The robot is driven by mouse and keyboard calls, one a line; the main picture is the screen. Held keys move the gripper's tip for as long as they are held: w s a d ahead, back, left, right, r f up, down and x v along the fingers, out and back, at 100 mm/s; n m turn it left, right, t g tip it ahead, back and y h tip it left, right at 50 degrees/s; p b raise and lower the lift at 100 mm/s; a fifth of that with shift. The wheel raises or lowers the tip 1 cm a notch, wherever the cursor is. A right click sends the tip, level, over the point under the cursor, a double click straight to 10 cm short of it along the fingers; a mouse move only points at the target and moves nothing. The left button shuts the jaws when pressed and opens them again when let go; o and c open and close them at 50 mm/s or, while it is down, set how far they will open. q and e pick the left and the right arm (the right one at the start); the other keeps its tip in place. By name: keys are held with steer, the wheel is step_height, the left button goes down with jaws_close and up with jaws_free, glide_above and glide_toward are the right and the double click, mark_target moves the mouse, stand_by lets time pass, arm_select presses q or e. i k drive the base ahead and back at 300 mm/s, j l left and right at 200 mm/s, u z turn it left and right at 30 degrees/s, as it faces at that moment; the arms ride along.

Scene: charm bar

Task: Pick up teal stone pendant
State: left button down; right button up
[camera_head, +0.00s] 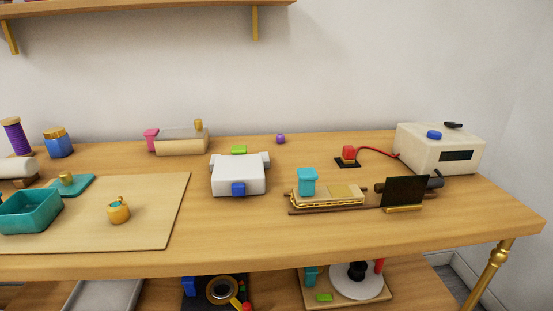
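Neither of my grippers shows in the head view.
A teal lidded piece (72,185) lies near the tray. A white device with a blue button (238,175) stands mid-table. A teal block (307,180) stands on a wood-and-gold base to the right, beside a black panel (405,190). A cream box (440,147) stands back right.

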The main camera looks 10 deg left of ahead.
mark_target(119, 212)
steer(key=u, duration=1.3)
